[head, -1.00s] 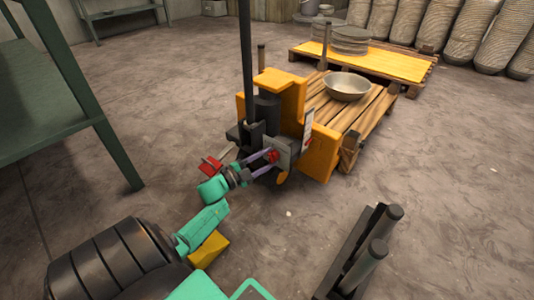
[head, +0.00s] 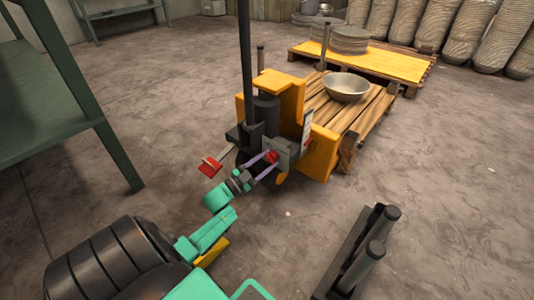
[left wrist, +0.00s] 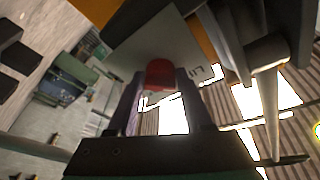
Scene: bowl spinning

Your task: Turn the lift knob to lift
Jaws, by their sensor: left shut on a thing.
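The red lift knob (head: 271,157) sits on a grey plate (head: 281,152) on the near side of the orange lift machine (head: 318,152). In the left wrist view the knob (left wrist: 160,74) is a red round shape in front of the pale plate (left wrist: 150,45), which carries partly readable lettering. My left gripper (head: 264,163) reaches it with two purple-grey fingers, and it is shut on the knob. The fingers (left wrist: 158,92) lie on both sides of it in the left wrist view. My right gripper does not show.
A red pedal-like piece (head: 210,166) on a bar juts from the machine's left, close to my left wrist. A metal bowl (head: 346,86) rests on a wooden pallet (head: 372,110) behind the machine. A green shelf (head: 50,110) stands left.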

